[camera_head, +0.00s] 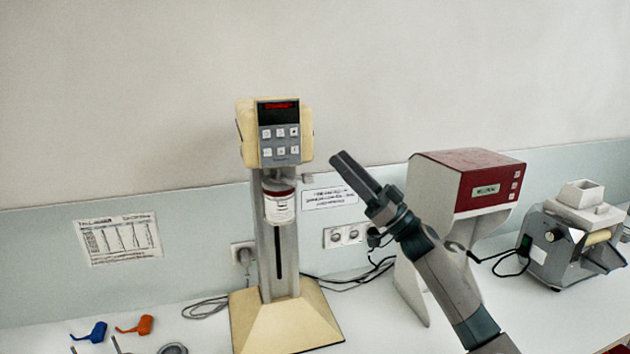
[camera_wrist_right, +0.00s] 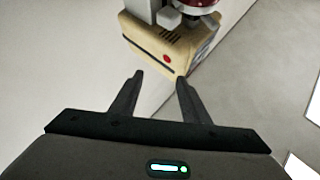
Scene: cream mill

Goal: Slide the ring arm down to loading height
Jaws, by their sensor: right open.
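The cream mill (camera_head: 279,135) stands upright on the bench, with a cream head, a lit red display and a grey column with a dark slot. A white-labelled jar (camera_head: 280,208) with a red top sits high, just under the head and in front of the column. The ring arm is hard to make out at the jar's top. My right gripper (camera_head: 343,163) is open and empty, right of the head and apart from it. In the right wrist view its fingers (camera_wrist_right: 158,82) point towards the cream head (camera_wrist_right: 165,42), with a gap between. My left gripper is not in view.
A red and grey machine (camera_head: 480,175) stands right of the mill, behind my right arm, with a grey roller machine (camera_head: 575,235) farther right. Blue (camera_head: 91,332) and orange (camera_head: 137,325) pieces lie at the front left. Cables run along the wall behind the mill.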

